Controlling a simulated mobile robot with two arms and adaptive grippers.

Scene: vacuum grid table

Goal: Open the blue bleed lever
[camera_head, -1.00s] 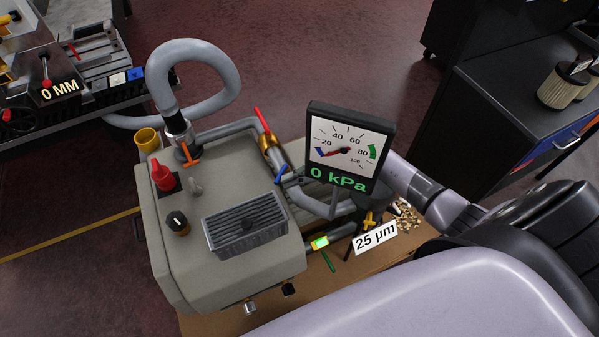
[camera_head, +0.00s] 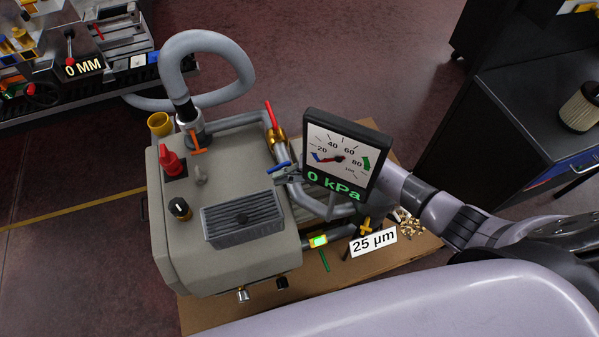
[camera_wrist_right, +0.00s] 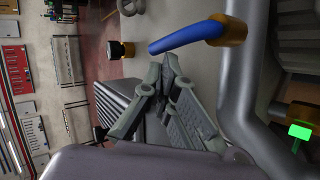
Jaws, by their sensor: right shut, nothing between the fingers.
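The blue bleed lever (camera_head: 279,167) sits on the grey pipework to the right of the pump box, below the red-handled brass valve. In the right wrist view the blue lever (camera_wrist_right: 188,38) sticks out sideways from a brass fitting (camera_wrist_right: 229,30) on the grey pipe. My right gripper (camera_head: 289,178) is partly hidden behind the gauge. In the right wrist view my right gripper (camera_wrist_right: 165,78) has its fingertips together and empty, just below the lever. I cannot tell whether they touch it. My left gripper is not in view.
The gauge (camera_head: 344,152) reads 0 kPa and stands close to my right arm. The red lever (camera_head: 271,115), pump box (camera_head: 205,265), ribbed grey block (camera_head: 243,219) and 25 µm sign (camera_head: 373,242) surround the lever. A dark cabinet (camera_head: 490,125) stands at the right.

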